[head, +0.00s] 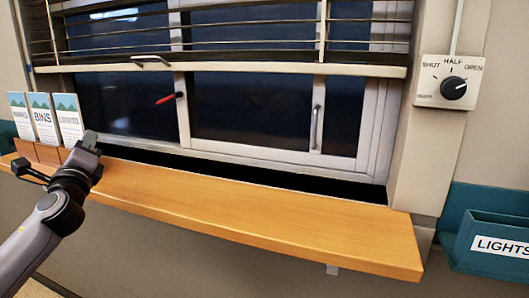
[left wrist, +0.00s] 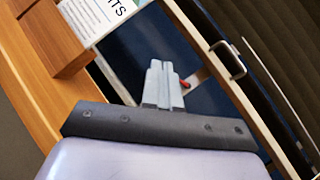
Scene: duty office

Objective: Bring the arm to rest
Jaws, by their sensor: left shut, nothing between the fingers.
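My left gripper (head: 90,140) is at the left in the head view, over the left part of the wooden sill and close to the leaflet cards. It is shut and empty. In the left wrist view its two fingers (left wrist: 164,85) lie side by side with nothing between them. My left arm comes in from the lower left. My right gripper shows in neither view.
Leaflet cards (head: 43,118) stand in wooden holders on the wooden sill (head: 240,203). Behind is a window with a half-raised blind (head: 230,68). A dial (head: 453,88) is on the right wall, above a teal tray labelled LIGHTS (head: 490,262). The sill's middle and right are clear.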

